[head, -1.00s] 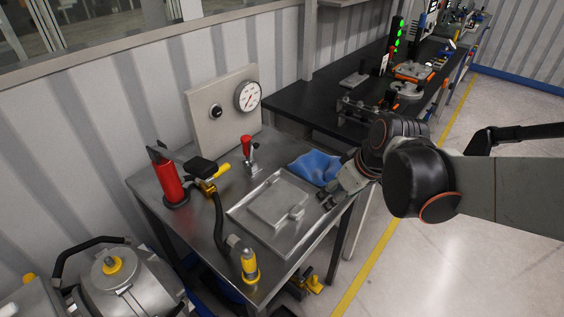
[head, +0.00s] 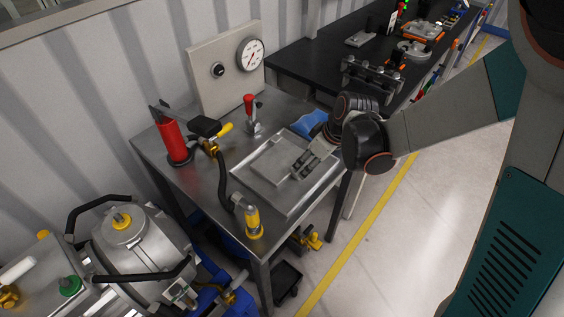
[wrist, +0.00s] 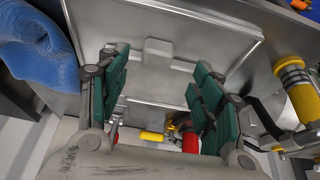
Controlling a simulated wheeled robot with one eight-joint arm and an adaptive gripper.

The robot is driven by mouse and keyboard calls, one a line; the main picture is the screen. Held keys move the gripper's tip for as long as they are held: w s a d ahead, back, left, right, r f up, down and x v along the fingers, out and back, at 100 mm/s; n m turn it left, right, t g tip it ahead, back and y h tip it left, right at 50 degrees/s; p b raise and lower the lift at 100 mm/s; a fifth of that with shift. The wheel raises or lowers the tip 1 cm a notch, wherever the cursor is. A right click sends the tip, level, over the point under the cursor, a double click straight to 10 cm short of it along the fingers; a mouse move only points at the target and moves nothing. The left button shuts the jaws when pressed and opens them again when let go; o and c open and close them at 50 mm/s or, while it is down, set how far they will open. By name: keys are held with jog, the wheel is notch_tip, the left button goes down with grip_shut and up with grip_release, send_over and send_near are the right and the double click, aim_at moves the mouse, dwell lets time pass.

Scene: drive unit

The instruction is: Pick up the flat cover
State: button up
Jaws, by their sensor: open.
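The flat cover (head: 268,162) is a grey metal plate lying flat in a shallow metal tray (head: 291,208) on the steel table. In the wrist view the cover (wrist: 159,82) shows between my fingers, with a small block-like handle (wrist: 158,50) on it. My gripper (head: 301,169) is over the cover's right part in the head view and hides some of it, including the handle. In the wrist view my gripper (wrist: 160,78) is open and empty, its green-padded fingers on either side of the handle. I cannot tell whether they touch the cover.
A blue cloth (head: 310,122) lies by the tray's back edge. A red cylinder (head: 175,141), a red-handled clamp (head: 250,112), a hose with a yellow end (head: 252,221) and a gauge panel (head: 225,70) stand on the table. A black bench (head: 330,62) adjoins behind.

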aim_at(302, 170)
jog(key=shift+b+x, duration=1.05)
jog(key=shift+x, duration=1.9)
jog(key=shift+d, duration=0.15)
jog(key=shift+c, duration=0.2)
jog(key=shift+w, duration=0.1)
grip_shut()
